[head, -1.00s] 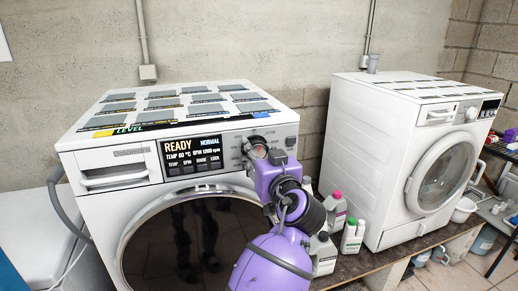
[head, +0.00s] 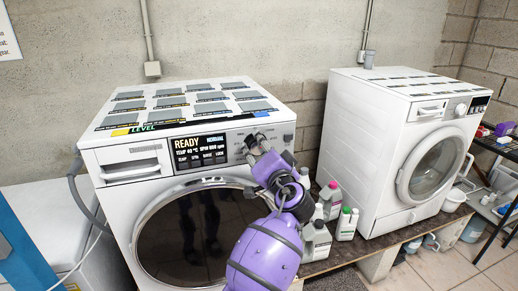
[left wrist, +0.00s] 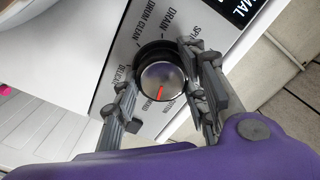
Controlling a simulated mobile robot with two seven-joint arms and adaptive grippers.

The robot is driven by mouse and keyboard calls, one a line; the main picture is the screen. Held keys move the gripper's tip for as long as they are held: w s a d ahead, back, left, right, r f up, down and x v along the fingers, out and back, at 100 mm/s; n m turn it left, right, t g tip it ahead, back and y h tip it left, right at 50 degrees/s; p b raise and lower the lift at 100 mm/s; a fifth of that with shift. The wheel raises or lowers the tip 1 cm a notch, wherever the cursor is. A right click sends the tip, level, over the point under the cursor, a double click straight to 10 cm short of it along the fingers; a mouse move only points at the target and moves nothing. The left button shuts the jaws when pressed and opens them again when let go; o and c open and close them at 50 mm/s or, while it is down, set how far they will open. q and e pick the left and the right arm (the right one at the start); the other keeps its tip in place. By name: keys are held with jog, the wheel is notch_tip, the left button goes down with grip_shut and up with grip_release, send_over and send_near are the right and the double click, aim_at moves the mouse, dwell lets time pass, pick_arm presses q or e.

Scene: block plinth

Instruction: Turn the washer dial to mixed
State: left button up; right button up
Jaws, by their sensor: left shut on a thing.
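The washer (head: 330,112) meant here is the left white machine with the display (head: 200,150), which reads READY and NORMAL. Its dial (left wrist: 163,76) is a round metal knob with a red pointer mark. The pointer aims toward the bottom of the left wrist view. DRAIN and DRUM CLEAN are legible around it; other labels are partly covered, and I cannot read which one the pointer meets. My left gripper (head: 258,148) is shut on the dial, one finger at each side. In the head view the gripper hides most of the dial. My right gripper is out of view.
A second white washer (head: 365,130) stands to the right. Several bottles (head: 346,222) stand between the machines, close to my left arm. A dark wire shelf (head: 497,148) is at the far right.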

pick_arm(q)
jog(key=shift+d+r+m, duration=0.15)
jog(key=shift+m, duration=0.35)
jog(key=o, duration=1.1)
jog(key=v, duration=1.2)
